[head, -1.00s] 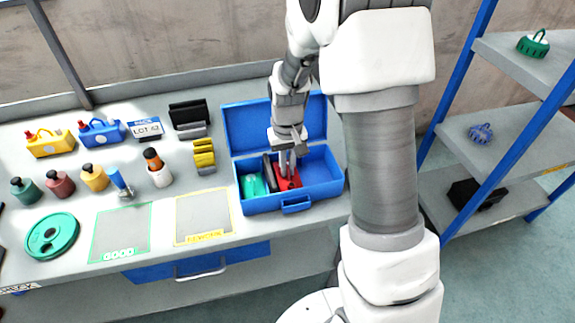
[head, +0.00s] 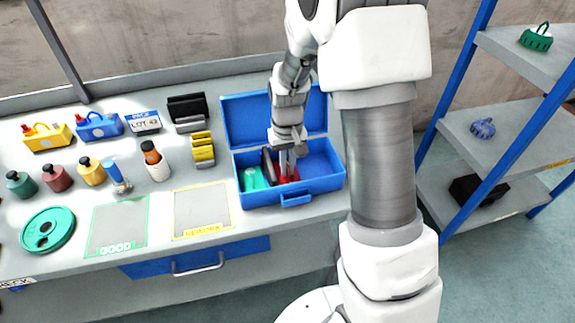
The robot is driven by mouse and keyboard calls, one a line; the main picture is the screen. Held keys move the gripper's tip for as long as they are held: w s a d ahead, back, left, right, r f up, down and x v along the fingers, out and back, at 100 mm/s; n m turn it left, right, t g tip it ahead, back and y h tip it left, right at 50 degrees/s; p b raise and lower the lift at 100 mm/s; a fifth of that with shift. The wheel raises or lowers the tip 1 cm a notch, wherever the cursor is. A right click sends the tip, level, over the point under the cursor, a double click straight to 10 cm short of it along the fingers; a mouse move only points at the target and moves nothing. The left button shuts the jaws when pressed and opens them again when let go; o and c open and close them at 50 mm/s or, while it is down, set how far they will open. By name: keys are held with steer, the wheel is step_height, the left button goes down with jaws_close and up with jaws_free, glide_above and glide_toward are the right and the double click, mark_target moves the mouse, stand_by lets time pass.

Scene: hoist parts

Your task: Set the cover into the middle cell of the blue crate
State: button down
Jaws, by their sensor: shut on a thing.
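The blue crate (head: 312,190) stands on the bench with its lid open at the back. My gripper (head: 288,168) points down into the crate and is shut on a red part, which I take to be the cover (head: 283,180). The cover is low inside the crate, at about the middle of its width. The gripper fingers and the crate's front wall hide much of it. I cannot tell whether it touches the crate floor.
A teal part (head: 253,179) and a dark upright piece (head: 269,166) are left of the cover in the crate; the right side (head: 321,171) looks empty. Bottles, yellow parts and a green disc (head: 48,230) stand left on the bench. A shelf rack (head: 490,130) is at right.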

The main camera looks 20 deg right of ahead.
steer(key=shift+c, duration=2.4)
jaws_free()
steer(key=shift+r+p, duration=3.4)
steer(key=shift+r, duration=1.1)
